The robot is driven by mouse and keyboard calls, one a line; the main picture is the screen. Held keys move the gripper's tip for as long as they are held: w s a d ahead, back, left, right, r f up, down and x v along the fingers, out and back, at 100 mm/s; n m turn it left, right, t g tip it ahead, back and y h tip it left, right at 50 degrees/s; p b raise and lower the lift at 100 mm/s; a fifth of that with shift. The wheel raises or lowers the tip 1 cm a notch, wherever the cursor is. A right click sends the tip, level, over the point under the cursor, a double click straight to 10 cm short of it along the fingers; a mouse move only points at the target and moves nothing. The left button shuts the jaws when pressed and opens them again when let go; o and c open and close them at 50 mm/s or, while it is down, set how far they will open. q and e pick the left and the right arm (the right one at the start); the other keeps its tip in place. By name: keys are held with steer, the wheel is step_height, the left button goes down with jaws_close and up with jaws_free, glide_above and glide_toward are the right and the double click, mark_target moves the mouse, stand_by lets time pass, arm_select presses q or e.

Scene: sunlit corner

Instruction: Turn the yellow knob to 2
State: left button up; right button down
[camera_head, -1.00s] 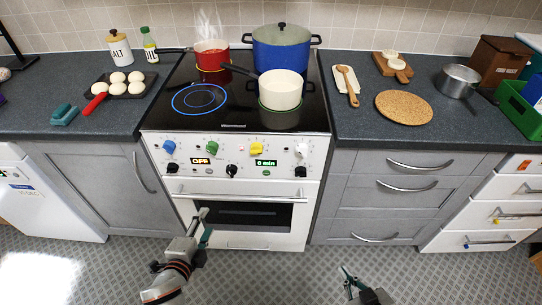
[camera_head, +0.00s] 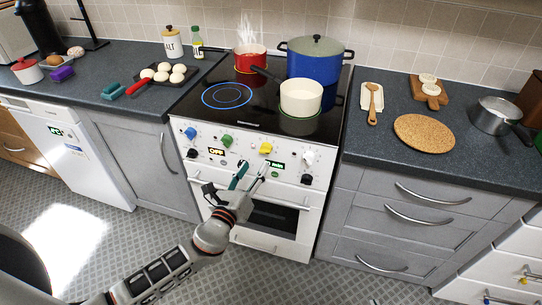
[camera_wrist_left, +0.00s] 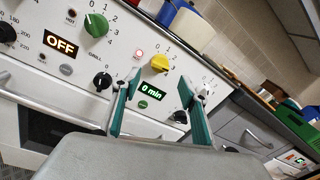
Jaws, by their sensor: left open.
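The yellow knob (camera_head: 265,148) is on the white front panel of the stove, between the green knob and the white knob. In the left wrist view the yellow knob (camera_wrist_left: 159,63) has small numbers printed around it; I cannot tell which one it points to. My left gripper (camera_head: 252,171) is in front of the panel, just below the yellow knob. Its two teal fingers (camera_wrist_left: 158,86) are spread, with nothing between them, and the knob shows beyond and above the gap. The gripper looks apart from the knob. My right gripper is not in view.
The green knob (camera_head: 227,140), blue knob (camera_head: 191,132) and white knob (camera_head: 308,158) share the panel. Black knobs and a display reading "0 min" (camera_wrist_left: 152,91) are close below. The oven handle (camera_wrist_left: 60,104) juts out lower. Pots, including a white one (camera_head: 300,97), stand on the hob.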

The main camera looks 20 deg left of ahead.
mark_target(263, 152)
arm_select(q)
steer(key=shift+w+d, duration=0.2)
steer(key=shift+w, duration=1.75)
steer(key=shift+w+d, duration=0.2)
steer(key=shift+w, duration=1.75)
steer(key=c, duration=1.1)
